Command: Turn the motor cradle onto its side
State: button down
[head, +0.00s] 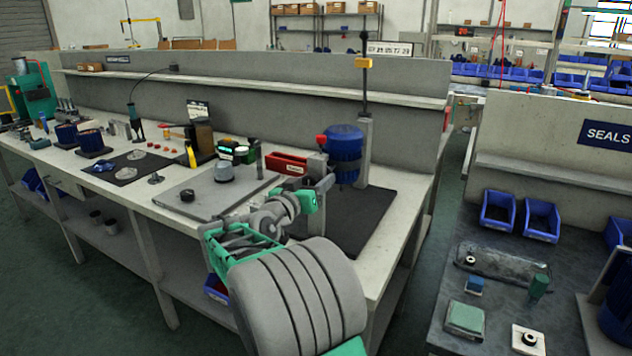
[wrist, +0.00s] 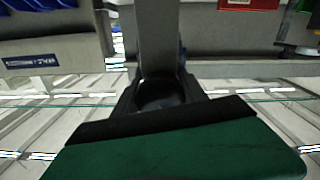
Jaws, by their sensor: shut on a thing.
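The motor cradle holds a blue motor (head: 343,152) upright above a black mat, beside a grey post (head: 364,150). A grey block of the motor cradle (head: 317,163) shows at the motor's left. My gripper (head: 324,183) reaches this left side and is shut on the cradle. In the wrist view, the dark jaws (wrist: 160,95) close around the lower end of a grey bar (wrist: 157,38). The exact contact is partly hidden by my gripper's green housing and my arm.
A red knob (head: 321,139) sits at the motor's upper left. The black mat (head: 385,210) has free room at right. A tall rod (head: 365,75) rises behind.

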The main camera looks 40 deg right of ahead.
jog(key=shift+f, duration=0.15)
jog(key=m+b, duration=0.3)
jog(key=b, duration=0.3)
jog(key=c, duration=0.6)
grip_release()
jog(key=shift+a, duration=0.1)
jog(key=v, duration=0.7)
jog(key=shift+s+a, duration=0.15)
jog(key=shift+a, duration=0.15)
